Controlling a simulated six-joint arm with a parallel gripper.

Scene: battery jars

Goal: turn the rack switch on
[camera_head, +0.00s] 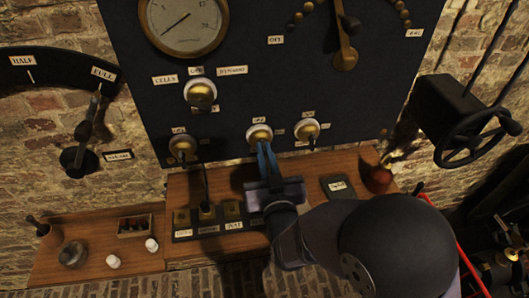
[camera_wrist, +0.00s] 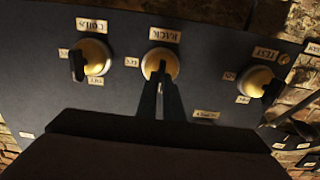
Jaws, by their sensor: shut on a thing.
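The rack switch (camera_head: 259,133) is a round brass knob with a dark lever, the middle of three in the lower row on the dark panel (camera_head: 225,105). In the wrist view the rack switch (camera_wrist: 152,62) has an upside-down RACK label (camera_wrist: 164,35) above it. My gripper (camera_head: 265,148) reaches it from below. In the wrist view my gripper's narrow fingers (camera_wrist: 162,84) are shut on the switch's lever. The fingers partly hide the lever, and I cannot tell clearly which marking it points to.
The coils switch (camera_wrist: 96,54) and the test switch (camera_wrist: 256,80) flank the rack switch. A pressure-style gauge (camera_head: 184,22) and another knob (camera_head: 200,92) are higher up. A wooden shelf (camera_head: 95,250) below holds small items. A black handwheel (camera_head: 468,138) stands at right, a large lever (camera_head: 88,128) at left.

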